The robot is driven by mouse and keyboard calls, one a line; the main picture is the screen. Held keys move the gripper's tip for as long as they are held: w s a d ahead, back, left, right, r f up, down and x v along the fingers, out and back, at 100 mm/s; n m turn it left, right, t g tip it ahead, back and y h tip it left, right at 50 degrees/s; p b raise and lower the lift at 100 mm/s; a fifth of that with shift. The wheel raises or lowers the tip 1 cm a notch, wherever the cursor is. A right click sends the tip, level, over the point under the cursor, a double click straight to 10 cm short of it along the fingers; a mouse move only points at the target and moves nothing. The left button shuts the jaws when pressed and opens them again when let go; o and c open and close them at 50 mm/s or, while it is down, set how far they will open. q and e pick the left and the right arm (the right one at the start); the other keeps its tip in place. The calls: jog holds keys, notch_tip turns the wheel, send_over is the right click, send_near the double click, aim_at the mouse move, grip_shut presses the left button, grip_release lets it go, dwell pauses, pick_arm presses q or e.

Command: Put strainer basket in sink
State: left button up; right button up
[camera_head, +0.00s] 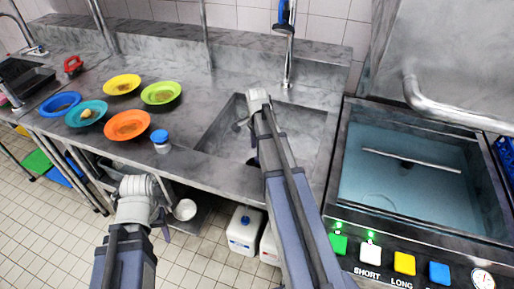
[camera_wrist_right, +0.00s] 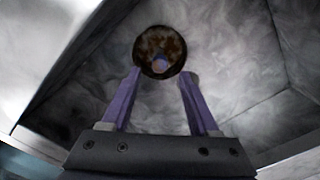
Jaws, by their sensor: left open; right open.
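The sink (camera_head: 222,133) is a grey metal basin in the counter, partly hidden by my right arm in the head view. The right wrist view looks down at its pale floor. There a round, brown-speckled drain (camera_wrist_right: 160,42) shows a small purple piece in its middle. I cannot tell whether this is the strainer basket seated in the drain; I see no other clear strainer basket. My right gripper (camera_wrist_right: 163,75) is open and empty, its two purple fingers on either side just short of the drain. My left gripper (camera_head: 164,231) is open and empty, low in front of the counter.
Orange (camera_head: 127,124), green (camera_head: 161,93), yellow (camera_head: 122,84), teal (camera_head: 86,113) and blue (camera_head: 60,104) plates lie left of the sink. A blue-capped jar (camera_head: 161,141) stands near the edge. A water-filled basin (camera_head: 405,180) is at right. A tap (camera_head: 287,60) stands behind the sink.

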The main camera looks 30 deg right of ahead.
jog(key=shift+r+p, duration=0.95)
jog(key=shift+r, duration=0.6)
pick_arm(q)
notch_tip(320, 180, up, 3)
jog(key=shift+r, duration=0.1)
